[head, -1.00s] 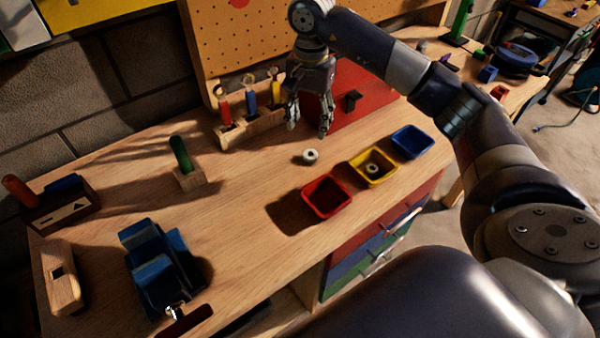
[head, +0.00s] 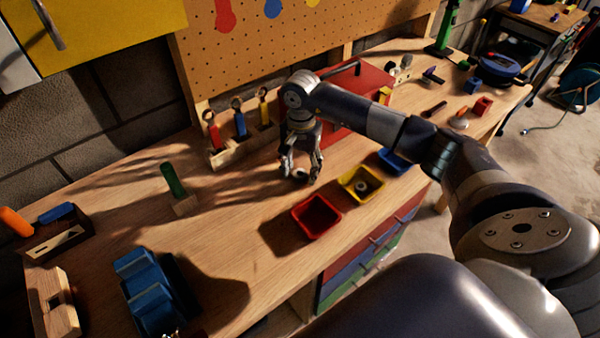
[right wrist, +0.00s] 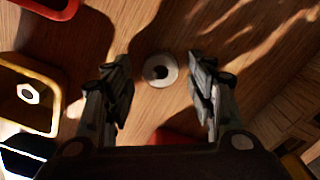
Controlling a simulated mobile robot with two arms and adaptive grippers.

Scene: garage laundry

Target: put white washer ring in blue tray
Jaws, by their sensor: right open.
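A white washer ring (right wrist: 161,81) lies on the wooden bench, between my open fingers as seen in the right wrist view. In the head view the ring (head: 299,173) is partly hidden by my right gripper (head: 300,177), which points down over it. The fingers stand apart on either side of the ring, with gaps showing. The blue tray (head: 396,163) stands to the right, partly covered by my right arm; at the lower left of the right wrist view the blue tray (right wrist: 22,150) is only partly in frame. My left gripper is not in view.
A red tray (head: 316,232) stands nearer me. A tool rack (head: 226,155) and a red box (head: 345,80) are behind the gripper.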

